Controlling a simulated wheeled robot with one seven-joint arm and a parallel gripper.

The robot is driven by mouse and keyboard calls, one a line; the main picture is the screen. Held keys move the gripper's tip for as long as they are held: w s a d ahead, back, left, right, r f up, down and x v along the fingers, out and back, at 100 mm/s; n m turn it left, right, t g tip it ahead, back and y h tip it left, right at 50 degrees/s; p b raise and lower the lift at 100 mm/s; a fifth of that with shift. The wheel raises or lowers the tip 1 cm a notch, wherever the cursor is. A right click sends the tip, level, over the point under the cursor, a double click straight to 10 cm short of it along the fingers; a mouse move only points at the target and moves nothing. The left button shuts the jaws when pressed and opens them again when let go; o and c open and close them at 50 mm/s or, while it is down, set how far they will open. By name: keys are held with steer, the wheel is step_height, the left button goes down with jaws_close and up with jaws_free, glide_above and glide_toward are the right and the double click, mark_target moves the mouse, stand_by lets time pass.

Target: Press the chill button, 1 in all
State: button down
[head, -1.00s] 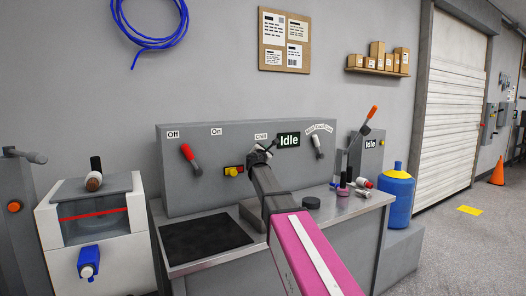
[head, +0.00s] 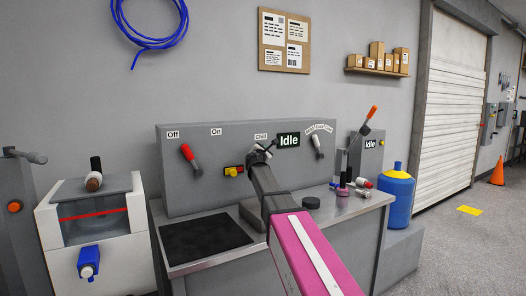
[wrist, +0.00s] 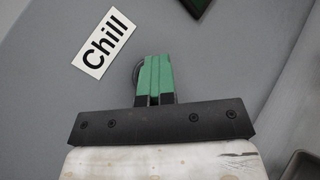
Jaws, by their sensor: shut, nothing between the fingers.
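The grey control panel (head: 205,150) stands upright at the back of the bench. A white label reading "Chill" (head: 261,136) is on it, and the label shows large in the wrist view (wrist: 104,43). My gripper (head: 259,150) is in front of the panel just below this label. In the wrist view my gripper's green fingers (wrist: 154,78) are together and empty, over a round dark-rimmed part (wrist: 137,72) beside the label. That part is mostly hidden by the fingers. I cannot tell whether the fingertips touch it.
An "Idle" display (head: 289,141) is right of my gripper. A dark puck (head: 312,203) and small items stand on the bench.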

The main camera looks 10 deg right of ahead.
steer(key=shift+w+a, duration=0.2)
steer(key=shift+s+d, duration=0.2)
steer(key=shift+s, duration=0.3)
steer(key=shift+s+d, duration=0.2)
steer(key=shift+s, duration=0.25)
steer(key=shift+s+d, duration=0.35)
steer(key=shift+s, duration=0.45)
steer(key=shift+s+d, duration=0.3)
steer(key=shift+s, duration=0.5)
steer(key=shift+s+d, duration=0.35)
steer(key=shift+s, duration=0.45)
